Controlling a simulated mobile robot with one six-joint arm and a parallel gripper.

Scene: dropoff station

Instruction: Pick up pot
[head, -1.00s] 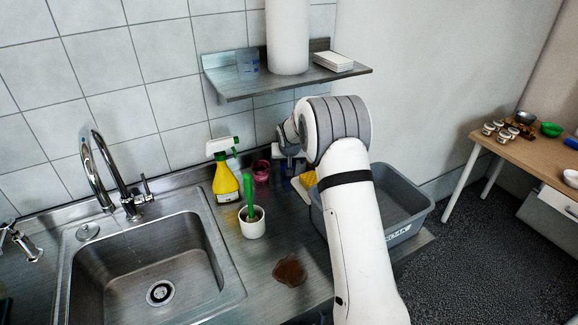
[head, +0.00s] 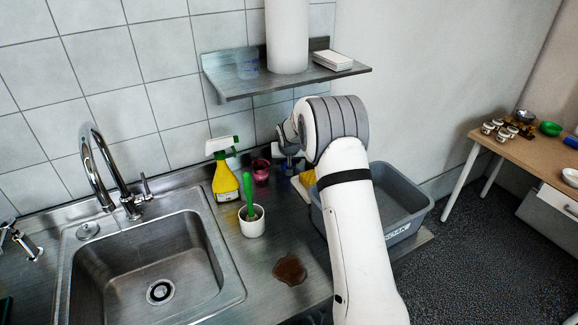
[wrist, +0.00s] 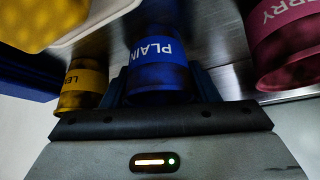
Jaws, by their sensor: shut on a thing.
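A blue pot (wrist: 158,55) labelled "PLAIN" is between the fingers of my gripper (wrist: 158,85) in the wrist view. The gripper is shut on it. A yellow pot (wrist: 82,88), its label partly cut off, is just left of the gripper. A dark red pot (wrist: 285,40), with "RRY" readable, is to the right. In the head view my gripper (head: 288,163) is low over the counter by the back wall, beside the red pot (head: 261,171). The blue pot is mostly hidden by the gripper there, and the yellow pot cannot be made out.
A spray bottle (head: 225,178) and a white cup (head: 252,226) with a green-handled tool stand to the left. A brown spill (head: 290,270) lies in front. A grey bin (head: 401,231) is at right, the sink (head: 150,262) at left. A metal shelf (head: 235,87) hangs above.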

